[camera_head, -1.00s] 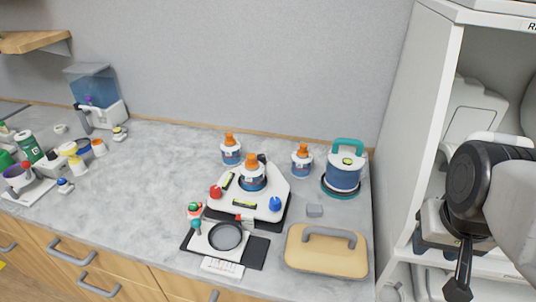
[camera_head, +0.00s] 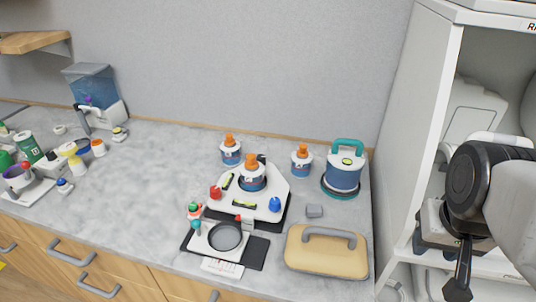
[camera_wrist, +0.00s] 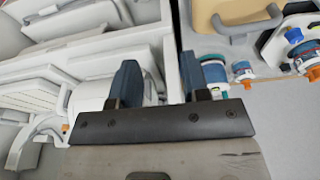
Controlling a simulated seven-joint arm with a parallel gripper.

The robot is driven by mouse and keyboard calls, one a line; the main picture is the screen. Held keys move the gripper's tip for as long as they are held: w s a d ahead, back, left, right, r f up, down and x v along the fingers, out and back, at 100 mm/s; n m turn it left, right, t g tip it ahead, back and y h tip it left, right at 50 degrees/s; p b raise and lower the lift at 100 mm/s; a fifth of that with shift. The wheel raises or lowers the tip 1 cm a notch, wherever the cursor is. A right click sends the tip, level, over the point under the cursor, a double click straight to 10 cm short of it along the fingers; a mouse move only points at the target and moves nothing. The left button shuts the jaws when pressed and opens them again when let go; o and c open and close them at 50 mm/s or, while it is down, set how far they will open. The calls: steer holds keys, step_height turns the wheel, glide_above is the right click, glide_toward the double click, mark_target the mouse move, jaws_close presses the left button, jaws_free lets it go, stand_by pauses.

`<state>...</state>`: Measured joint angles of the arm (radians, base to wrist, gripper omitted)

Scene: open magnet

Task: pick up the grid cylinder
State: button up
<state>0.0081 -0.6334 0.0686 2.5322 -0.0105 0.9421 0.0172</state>
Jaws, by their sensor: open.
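I cannot tell for sure which item is the grid cylinder. Blue-and-white jars with orange tops stand at the back (camera_head: 231,153), (camera_head: 302,161), and one sits in the white device (camera_head: 252,178). My gripper (camera_wrist: 158,80) is open and empty, off to the right by the shelf, apart from the counter items.
A tan lid with a grey handle (camera_head: 326,254) lies at the counter's front right. A white shelf unit (camera_head: 418,130) with pale containers stands right of the counter, close to my arm. The counter's middle left (camera_head: 135,180) is clear; several bottles and cups crowd its left end.

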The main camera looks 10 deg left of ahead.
steer(key=o, duration=1.1)
steer(key=m+g+y, duration=0.3)
steer(key=m+y, duration=1.1)
steer(key=m, duration=0.4)
glide_toward(262, 168)
steer(key=x, duration=0.5)
steer(key=shift+a, duration=0.2)
steer(key=shift+x, duration=1.3)
steer(key=shift+s, duration=0.1)
